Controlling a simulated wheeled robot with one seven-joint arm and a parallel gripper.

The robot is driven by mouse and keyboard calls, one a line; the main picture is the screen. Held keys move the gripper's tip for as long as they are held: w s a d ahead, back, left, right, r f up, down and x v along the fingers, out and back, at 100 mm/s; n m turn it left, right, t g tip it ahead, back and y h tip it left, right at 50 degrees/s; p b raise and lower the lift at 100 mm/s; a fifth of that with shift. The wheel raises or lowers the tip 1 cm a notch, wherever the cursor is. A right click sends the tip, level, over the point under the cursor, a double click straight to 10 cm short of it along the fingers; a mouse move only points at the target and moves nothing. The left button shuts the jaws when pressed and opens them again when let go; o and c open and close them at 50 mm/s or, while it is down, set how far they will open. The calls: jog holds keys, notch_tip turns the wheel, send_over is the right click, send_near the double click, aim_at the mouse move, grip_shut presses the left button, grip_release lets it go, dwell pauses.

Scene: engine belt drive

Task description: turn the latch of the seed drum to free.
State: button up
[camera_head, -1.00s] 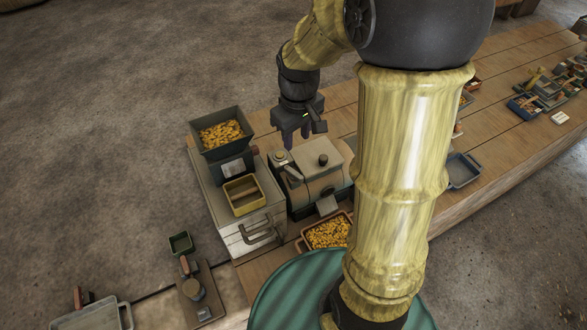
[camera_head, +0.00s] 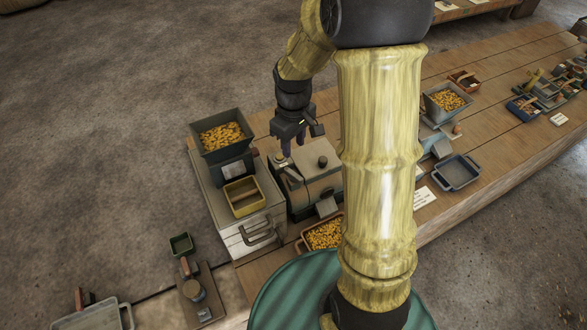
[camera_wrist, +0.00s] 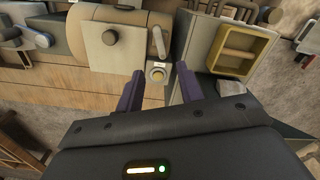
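My gripper (camera_head: 293,148) is above the pivot end. In the wrist view its two purple fingers (camera_wrist: 160,84) are apart, either side of the pivot, with nothing held. Contact cannot be told.
A grey box (camera_head: 215,197) stands left of the drum, bearing a yellow tray (camera_head: 229,192) and a dark hopper (camera_head: 238,152) of orange pieces. A tray of orange pieces (camera_head: 303,246) lies in front. A blue-grey tray (camera_head: 457,172) is farther right.

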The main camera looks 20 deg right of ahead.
aim_at(293, 174)
notch_tip(293, 174, down, 12)
jog(key=shift+f+p, duration=0.1)
jog(key=shift+p, duration=0.95)
grip_shut()
